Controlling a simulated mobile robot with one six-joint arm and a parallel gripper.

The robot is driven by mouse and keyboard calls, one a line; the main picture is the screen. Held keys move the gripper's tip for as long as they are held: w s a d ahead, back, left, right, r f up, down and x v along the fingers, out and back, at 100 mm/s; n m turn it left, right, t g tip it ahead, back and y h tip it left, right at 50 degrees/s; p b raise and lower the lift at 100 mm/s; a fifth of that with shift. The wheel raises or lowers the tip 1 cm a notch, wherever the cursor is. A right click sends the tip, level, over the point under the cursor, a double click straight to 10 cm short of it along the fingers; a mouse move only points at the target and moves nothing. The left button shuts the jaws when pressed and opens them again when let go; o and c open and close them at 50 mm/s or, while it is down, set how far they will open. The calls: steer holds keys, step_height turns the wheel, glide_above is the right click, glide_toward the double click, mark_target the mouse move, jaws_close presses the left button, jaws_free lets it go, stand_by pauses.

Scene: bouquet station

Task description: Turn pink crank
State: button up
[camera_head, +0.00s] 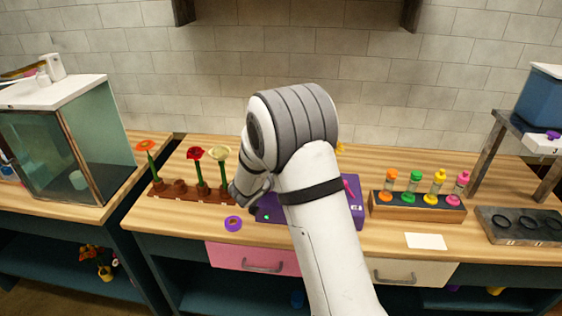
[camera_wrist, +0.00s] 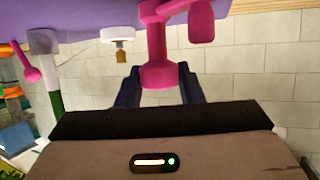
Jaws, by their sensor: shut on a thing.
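The pink crank (camera_wrist: 156,50) shows in the wrist view, attached to the purple box (camera_wrist: 70,14). Its handle end lies between the two dark fingers of my gripper (camera_wrist: 158,88), which is shut on it. In the head view the purple box (camera_head: 357,214) stands on the table, largely covered by my arm. A small pink part (camera_head: 348,187) shows at its right, and I cannot tell whether it is the crank. My fingertips are hidden in the head view.
A flower rack (camera_head: 177,192) stands left of the box, with a purple ring (camera_head: 233,223) in front. A wooden block (camera_head: 417,208) with several coloured vials stands right. A white card (camera_head: 426,241) lies near the front edge. The table is clear behind the vials.

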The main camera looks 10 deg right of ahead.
steer(key=shift+w+r+m+g+h+p, duration=0.1)
steer(key=shift+r+m+g+h+p, duration=0.1)
steer(key=shift+m+g+h+p, duration=0.75)
steer(key=shift+d+p, duration=0.1)
steer(key=shift+p, duration=0.2)
steer(key=o, duration=0.8)
steer(key=shift+d+f, duration=0.1)
steer(key=shift+c, duration=0.2)
steer(key=shift+o, duration=1)
steer(key=shift+f, duration=0.1)
steer(key=b+v, duration=0.1)
steer(key=v, duration=0.7)
steer(key=shift+b, duration=0.35)
steer(key=shift+f, duration=0.1)
